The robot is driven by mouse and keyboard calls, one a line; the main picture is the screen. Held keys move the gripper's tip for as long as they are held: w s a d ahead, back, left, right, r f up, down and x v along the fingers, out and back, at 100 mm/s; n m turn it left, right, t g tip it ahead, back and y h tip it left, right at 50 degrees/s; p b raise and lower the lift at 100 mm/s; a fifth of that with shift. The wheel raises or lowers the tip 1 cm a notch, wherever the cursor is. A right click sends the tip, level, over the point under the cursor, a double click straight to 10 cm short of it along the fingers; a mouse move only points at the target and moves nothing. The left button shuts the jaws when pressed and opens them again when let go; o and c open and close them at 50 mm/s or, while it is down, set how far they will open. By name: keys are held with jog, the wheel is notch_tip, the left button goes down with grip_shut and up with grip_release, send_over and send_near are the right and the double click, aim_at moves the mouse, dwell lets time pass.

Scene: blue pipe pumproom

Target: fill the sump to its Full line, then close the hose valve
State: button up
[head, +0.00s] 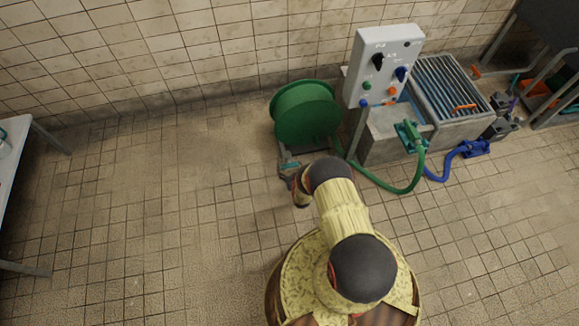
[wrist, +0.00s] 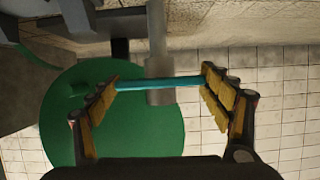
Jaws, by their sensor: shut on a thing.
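My gripper (wrist: 160,85) is closed around a teal bar (wrist: 172,82), which looks like the hose valve's handle, in the wrist view. The bar spans between the two finger pads, crossing a grey fitting on a pipe. In the head view my gripper (head: 288,172) is low beside the green hose reel (head: 305,112), its fingers partly hidden by my arm. The sump (head: 384,148) is a grey concrete tank right of the reel, part covered by a grate (head: 452,87). A green hose (head: 400,190) runs to a green holder (head: 410,136) at its rim. Its water level and Full line are not readable.
A blue hose (head: 440,172) and blue fitting (head: 476,148) lie to the right. A table (head: 12,165) stands at far left. The tiled floor between table and reel is clear.

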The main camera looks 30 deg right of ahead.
jog(key=o, duration=1.2)
jog(key=shift+c, duration=0.2)
jog(key=shift+s, duration=0.1)
jog(key=v, duration=1.1)
jog(key=shift+s+r, duration=0.25)
jog(key=shift+s, duration=0.05)
jog(key=shift+a, duration=0.1)
